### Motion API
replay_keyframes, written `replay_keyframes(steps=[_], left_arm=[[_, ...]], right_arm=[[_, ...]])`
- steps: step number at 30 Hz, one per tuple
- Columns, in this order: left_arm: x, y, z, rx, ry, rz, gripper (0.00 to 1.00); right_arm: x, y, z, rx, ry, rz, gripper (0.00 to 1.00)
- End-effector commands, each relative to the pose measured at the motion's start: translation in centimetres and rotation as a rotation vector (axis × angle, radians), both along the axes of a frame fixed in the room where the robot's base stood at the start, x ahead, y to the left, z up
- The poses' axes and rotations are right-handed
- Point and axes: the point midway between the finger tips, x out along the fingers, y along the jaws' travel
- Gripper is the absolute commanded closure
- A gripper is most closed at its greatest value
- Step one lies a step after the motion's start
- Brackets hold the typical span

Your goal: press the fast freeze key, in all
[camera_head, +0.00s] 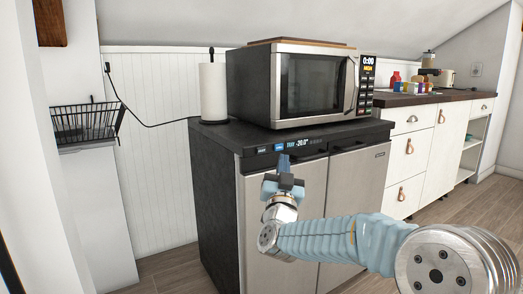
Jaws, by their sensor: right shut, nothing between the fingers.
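A dark freezer with steel doors (341,190) stands under the microwave. Its control strip along the top front edge has a lit display (298,143) reading about -20.0°. Left of the display are a small blue-lit key (279,147) and a darker key (262,150). Their labels are too small to read, so I cannot tell which is the fast freeze key. My right gripper (284,162) is shut and empty, pointing up at the strip, just in front of and below the keys. I cannot tell whether it touches the strip. My left gripper is out of view.
A microwave (312,84) with a wooden board on top and a paper towel roll (213,92) stand on the freezer's top. A wire basket (84,123) hangs at the left. White cabinets (409,158) stand to the right. The floor in front of the cabinets is clear.

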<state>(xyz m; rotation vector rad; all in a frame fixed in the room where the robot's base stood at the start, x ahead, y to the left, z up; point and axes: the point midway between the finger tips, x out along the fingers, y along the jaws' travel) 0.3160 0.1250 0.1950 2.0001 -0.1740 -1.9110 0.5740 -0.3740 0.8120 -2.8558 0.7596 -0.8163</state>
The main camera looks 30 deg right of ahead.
Motion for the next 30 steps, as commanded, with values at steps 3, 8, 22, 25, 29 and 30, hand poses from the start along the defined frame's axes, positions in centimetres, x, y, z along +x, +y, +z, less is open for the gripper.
replay_keyframes(steps=[3,8,22,25,29,30], left_arm=[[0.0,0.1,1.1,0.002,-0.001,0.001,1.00],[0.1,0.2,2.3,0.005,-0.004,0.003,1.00],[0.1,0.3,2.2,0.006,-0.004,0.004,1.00],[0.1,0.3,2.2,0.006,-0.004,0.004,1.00],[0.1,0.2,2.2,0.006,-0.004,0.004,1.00],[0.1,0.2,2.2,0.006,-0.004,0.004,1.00]], right_arm=[[1.8,0.2,0.3,-0.001,0.003,0.000,1.00],[4.1,0.4,0.3,-0.001,0.003,0.000,1.00],[7.2,0.6,0.0,0.000,0.001,0.001,1.00],[7.2,0.6,0.0,0.000,0.001,0.001,1.00],[7.2,0.6,0.0,0.000,0.001,0.001,1.00],[7.2,0.6,0.0,0.000,0.001,0.001,1.00]])
